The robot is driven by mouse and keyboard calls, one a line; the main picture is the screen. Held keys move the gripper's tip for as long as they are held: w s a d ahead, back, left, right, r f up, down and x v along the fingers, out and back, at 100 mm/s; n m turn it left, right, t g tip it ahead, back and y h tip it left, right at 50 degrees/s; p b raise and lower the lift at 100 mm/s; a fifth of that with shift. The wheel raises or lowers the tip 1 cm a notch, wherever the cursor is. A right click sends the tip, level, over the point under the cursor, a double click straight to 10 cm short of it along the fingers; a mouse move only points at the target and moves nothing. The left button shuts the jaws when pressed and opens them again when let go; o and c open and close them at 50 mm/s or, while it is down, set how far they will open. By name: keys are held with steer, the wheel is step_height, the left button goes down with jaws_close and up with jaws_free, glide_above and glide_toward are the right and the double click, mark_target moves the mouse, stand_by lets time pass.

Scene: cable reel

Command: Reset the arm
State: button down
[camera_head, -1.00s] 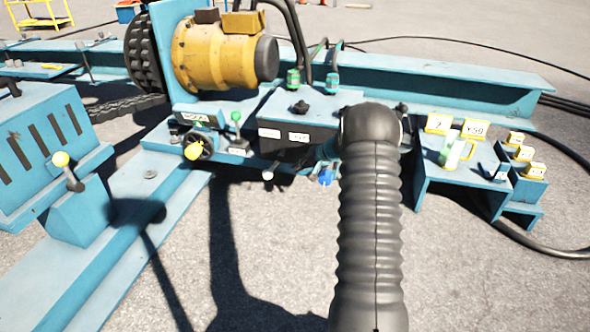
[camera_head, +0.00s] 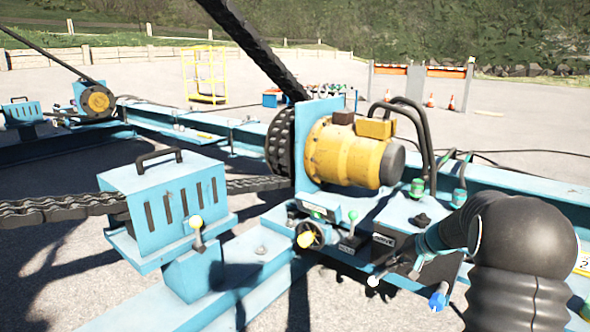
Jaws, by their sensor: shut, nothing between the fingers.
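My arm, in a black ribbed sleeve, rises at the lower right of the head view, and its bent part hides what lies behind it. Its far end points left and away. My gripper (camera_head: 404,267) is small and dark at that end, in front of the control panel (camera_head: 391,241). It looks shut and empty. I cannot tell whether it touches anything. A white-tipped lever (camera_head: 373,281) and a blue knob (camera_head: 437,301) show close around it.
The yellow motor (camera_head: 343,152) with its black toothed wheel (camera_head: 281,143) stands left of the arm. A slotted blue housing (camera_head: 165,205) with a chain is at left. A yellow rack (camera_head: 205,75) and orange-white barriers (camera_head: 392,70) stand far back. Open grey ground lies behind.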

steer(key=s+a+r+n+g+h+p, duration=0.1)
steer(key=s+a+r+n+p, duration=0.1)
steer(key=s+a+r, duration=0.6)
steer(key=s+a+r+n+g+h+p, duration=0.15)
steer(key=s+a+r, duration=0.25)
steer(key=s+r, duration=0.7)
steer(key=s+a+r+n+t+h+p, duration=0.1)
steer(key=s+p, duration=0.3)
steer(key=s, duration=1.7)
steer(key=shift+s+r+n+t+h, duration=0.15)
steer(key=shift+n+t+h, duration=0.3)
steer(key=shift+h, duration=0.4)
